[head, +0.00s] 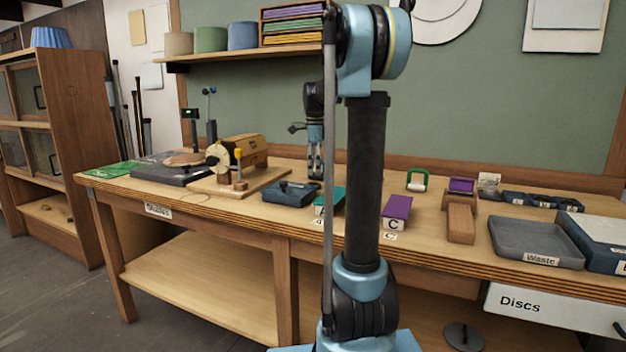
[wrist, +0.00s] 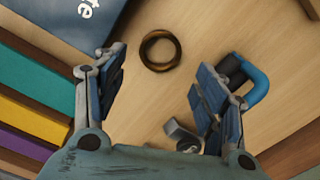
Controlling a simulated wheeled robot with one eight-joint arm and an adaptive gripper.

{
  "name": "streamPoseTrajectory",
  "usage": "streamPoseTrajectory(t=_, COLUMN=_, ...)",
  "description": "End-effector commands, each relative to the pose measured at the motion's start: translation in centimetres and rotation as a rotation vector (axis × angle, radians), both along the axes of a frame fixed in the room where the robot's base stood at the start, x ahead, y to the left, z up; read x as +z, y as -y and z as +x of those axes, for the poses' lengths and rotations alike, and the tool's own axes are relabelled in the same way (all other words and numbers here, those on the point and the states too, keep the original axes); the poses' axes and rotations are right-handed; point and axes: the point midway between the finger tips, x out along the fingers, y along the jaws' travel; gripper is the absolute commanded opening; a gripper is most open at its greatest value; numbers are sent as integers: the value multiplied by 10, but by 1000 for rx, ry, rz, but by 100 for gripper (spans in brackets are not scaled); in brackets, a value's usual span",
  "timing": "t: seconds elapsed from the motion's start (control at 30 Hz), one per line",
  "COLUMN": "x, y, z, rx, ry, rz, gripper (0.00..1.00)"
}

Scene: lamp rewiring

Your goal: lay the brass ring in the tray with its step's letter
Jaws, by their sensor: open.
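The brass ring (wrist: 160,38) lies flat on the bare bench top in the wrist view, just past and between my fingertips. My gripper (wrist: 160,72) is open and empty above it, and nothing touches the ring. In the head view my gripper (head: 316,176) points down over the bench behind my arm; I cannot make out the ring there. A teal tray (head: 329,201) marked A and a purple tray (head: 397,206) marked C stand on the bench. The wrist view shows teal (wrist: 35,72), yellow (wrist: 30,118) and purple (wrist: 20,148) strips at left. My arm hides the middle tray in the head view.
A dark blue box (head: 290,193) stands left of the teal tray. A dark surface with letters "te" (wrist: 60,22) borders the ring's left. A blue-and-black clamp-like thing (wrist: 258,82) and a grey metal piece (wrist: 183,136) lie near my right finger. A Waste tray (head: 535,240) stands right.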

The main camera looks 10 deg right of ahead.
Motion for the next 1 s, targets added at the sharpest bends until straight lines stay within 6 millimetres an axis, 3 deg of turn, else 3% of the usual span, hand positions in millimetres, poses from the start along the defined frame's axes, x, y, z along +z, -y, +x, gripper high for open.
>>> streamPoseTrajectory(t=0.3, x=49, y=0, z=0, rx=0, ry=0, rz=0, gripper=65)
streamPoseTrajectory(t=0.57, x=65, y=0, z=0, rx=26, ry=-1, rz=0, gripper=69)
streamPoseTrajectory(t=1.0, x=102, y=-6, z=0, rx=569, ry=0, rz=1, gripper=69)
